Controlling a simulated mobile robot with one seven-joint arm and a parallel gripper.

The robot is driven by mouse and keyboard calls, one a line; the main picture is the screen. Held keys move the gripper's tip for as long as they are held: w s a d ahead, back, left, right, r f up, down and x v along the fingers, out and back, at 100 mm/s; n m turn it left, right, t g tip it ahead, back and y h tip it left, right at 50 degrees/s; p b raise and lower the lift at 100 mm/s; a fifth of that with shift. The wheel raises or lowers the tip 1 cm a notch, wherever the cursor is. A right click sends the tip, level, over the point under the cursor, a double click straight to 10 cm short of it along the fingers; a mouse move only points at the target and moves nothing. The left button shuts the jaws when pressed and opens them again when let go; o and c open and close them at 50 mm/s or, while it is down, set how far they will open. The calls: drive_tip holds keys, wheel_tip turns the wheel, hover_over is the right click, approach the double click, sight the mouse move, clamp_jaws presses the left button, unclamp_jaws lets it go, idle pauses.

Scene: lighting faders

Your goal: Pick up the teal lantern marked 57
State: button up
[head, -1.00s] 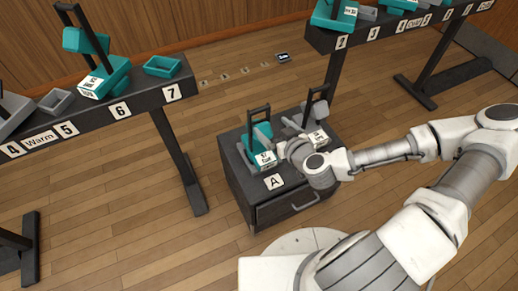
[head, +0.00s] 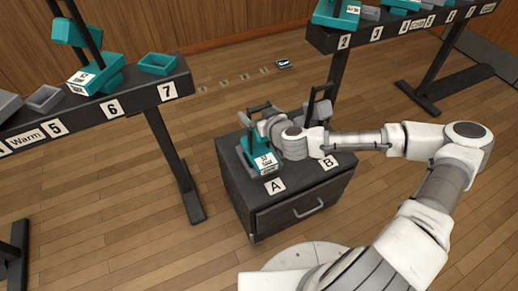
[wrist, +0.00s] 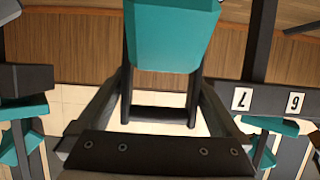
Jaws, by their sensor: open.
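A teal lantern (head: 262,148) with a dark handle and a white label stands at place A on the low dark cabinet (head: 262,202). Its label is too small to read for certain. My gripper (head: 266,126) is open at the lantern's upper right side and hides part of it in the head view. In the wrist view a teal block (wrist: 172,35) with dark posts and a crossbar fills the top middle. The posts and bar show between the two fingers of my gripper (wrist: 160,90), and I cannot tell whether they touch.
A grey lantern (head: 318,108) with a dark handle stands behind my wrist near place B, partly hidden. A left shelf (head: 135,102) holds another teal lantern (head: 95,77) and trays. A right shelf (head: 390,32) holds more teal things.

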drive_tip(key=shift+w+a+f, duration=0.25)
drive_tip(key=shift+w, duration=0.35)
drive_tip(key=c, duration=1.6)
drive_tip(key=shift+r, duration=0.1)
drive_tip(key=shift+r, duration=0.15)
